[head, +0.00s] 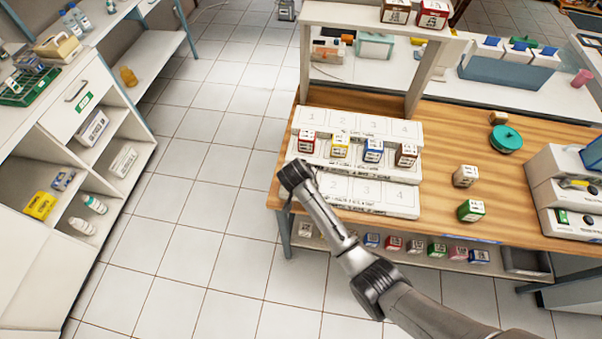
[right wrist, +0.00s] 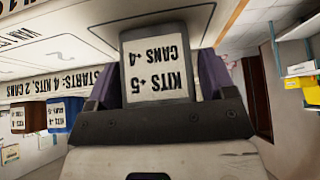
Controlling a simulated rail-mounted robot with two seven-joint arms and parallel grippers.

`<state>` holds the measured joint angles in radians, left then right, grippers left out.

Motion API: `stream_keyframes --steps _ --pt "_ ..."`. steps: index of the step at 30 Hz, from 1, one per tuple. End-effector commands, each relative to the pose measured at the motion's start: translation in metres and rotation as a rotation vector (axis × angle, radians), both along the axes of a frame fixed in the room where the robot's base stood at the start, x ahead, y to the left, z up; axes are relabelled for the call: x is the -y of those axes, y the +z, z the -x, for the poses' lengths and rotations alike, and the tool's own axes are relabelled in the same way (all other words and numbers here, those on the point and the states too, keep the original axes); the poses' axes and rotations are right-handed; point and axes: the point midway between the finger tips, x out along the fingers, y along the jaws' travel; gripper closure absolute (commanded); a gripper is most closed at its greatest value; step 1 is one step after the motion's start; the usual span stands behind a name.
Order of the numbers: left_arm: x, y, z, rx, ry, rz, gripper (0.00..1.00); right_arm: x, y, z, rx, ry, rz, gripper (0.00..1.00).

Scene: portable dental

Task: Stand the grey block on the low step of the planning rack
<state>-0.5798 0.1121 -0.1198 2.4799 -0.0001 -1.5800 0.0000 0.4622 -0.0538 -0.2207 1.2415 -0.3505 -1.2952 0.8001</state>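In the right wrist view my right gripper (right wrist: 160,95) is shut on the grey block (right wrist: 158,68), with a finger on each side. The block's white label reads upside down, "KITS +5, CANS +4". In the head view the right gripper (head: 297,178) is at the left end of the white planning rack (head: 360,155), over the left part of its low step (head: 400,200). The held block is hidden there by the gripper. I cannot tell whether it touches the step. Numbers 2, 3 and 4 show on the low step, with no blocks there. My left gripper is not in view.
The rack's middle step holds a red block (head: 307,141), a yellow block (head: 340,146), a blue block (head: 373,150) and a brown block (head: 406,155). The top step is empty. A tan block (head: 465,176) and green block (head: 470,210) stand on the wooden table (head: 520,215).

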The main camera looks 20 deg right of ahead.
Motion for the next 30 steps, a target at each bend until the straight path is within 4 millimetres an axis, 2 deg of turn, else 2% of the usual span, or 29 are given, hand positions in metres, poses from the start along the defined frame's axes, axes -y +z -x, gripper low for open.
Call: stream_keyframes --steps 3,9,13,30 --pt "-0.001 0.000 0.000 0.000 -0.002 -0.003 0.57 0.000 0.000 0.000 0.000 0.000 0.000 0.15" --pt "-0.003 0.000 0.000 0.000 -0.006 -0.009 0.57 0.000 0.001 0.000 0.001 0.000 0.001 0.15" --pt "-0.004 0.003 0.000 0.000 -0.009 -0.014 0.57 -0.002 0.008 0.002 0.002 0.001 -0.001 0.15" --pt "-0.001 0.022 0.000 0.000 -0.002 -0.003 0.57 -0.028 0.088 0.046 0.002 0.000 -0.001 0.15"
